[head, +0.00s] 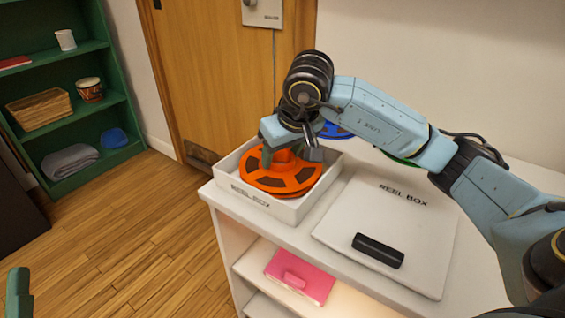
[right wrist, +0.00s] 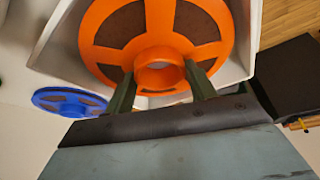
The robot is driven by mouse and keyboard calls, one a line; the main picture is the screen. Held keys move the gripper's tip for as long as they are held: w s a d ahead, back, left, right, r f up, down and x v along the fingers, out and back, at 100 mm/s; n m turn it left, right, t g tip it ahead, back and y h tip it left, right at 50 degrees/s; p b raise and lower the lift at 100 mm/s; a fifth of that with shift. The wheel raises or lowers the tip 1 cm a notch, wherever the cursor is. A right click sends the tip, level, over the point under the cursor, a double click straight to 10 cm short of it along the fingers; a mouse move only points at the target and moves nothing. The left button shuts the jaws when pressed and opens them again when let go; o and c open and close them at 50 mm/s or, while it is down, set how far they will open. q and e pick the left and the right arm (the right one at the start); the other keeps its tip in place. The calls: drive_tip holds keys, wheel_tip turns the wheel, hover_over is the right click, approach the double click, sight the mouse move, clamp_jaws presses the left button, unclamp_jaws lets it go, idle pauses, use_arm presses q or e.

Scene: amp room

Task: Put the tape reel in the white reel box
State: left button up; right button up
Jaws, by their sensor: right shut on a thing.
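The orange tape reel (head: 281,180) lies roughly level within the walls of the open white reel box (head: 262,202) on the white cabinet. I cannot tell whether it rests on the box floor or is slightly above it. My right gripper (head: 291,150) is shut on the reel's raised hub from above. In the right wrist view my right gripper's fingers (right wrist: 160,88) are on either side of the orange hub (right wrist: 158,68), with box walls around the reel. Only a dark green piece of my left gripper (head: 18,290) shows at the lower left edge, far from the box.
A white lid (head: 330,228) marked "REEL BOX" with a black handle (head: 378,250) lies right of the box. A blue reel (head: 335,131) and a green one (head: 400,160) are partly hidden behind my right arm. A pink object (head: 300,276) sits on the shelf below.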

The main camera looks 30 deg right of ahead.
use_arm(q)
drive_tip(key=shift+s+a+r+t, duration=0.1)
drive_tip(key=shift+s+r+t, duration=0.25)
drive_tip(key=shift+t, duration=0.15)
use_arm(e)
drive_tip(key=shift+f, duration=0.85)
drive_tip(key=shift+f, duration=0.1)
drive_tip(key=o, duration=1.2)
drive_tip(key=shift+b, duration=0.3)
use_arm(q)
drive_tip(key=shift+r, duration=0.1)
